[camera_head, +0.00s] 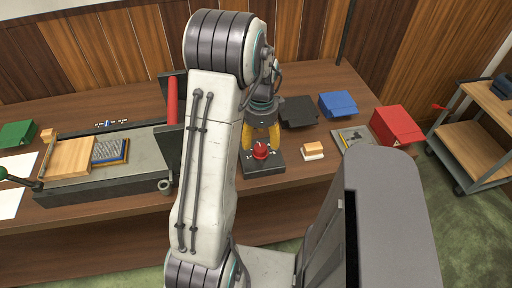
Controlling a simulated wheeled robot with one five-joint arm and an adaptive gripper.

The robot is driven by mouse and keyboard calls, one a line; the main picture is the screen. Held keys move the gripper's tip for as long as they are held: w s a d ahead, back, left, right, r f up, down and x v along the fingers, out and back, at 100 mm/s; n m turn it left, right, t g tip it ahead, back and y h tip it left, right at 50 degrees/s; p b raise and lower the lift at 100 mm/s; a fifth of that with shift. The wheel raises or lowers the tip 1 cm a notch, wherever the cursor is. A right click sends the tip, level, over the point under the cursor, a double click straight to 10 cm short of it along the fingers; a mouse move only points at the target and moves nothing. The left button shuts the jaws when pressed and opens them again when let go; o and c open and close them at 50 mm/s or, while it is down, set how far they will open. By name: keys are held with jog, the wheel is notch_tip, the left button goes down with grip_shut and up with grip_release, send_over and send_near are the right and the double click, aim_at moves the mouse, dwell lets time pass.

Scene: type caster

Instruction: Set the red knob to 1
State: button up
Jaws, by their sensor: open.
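The red knob (261,151) sits on a dark grey base (264,168) on the wooden table, just right of my arm. A small light mark shows on the knob, but it is too small to read. I cannot make out any numbers around it. My gripper (261,143) points down over the knob, with its yellow fingers open on the left and right of it. I cannot tell whether the fingers touch the knob. My arm covers the area left of the base.
A type caster machine (110,165) with a red handle stands left on the table (120,216). A black box (298,111), a blue box (338,104), a red box (396,125) and a small orange-topped block (313,150) lie to the right. A cart (470,150) stands far right.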

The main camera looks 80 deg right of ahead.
aim_at(260, 147)
jog(key=shift+f, duration=2.4)
jog(key=shift+o, duration=0.2)
jog(key=c, duration=1.2)
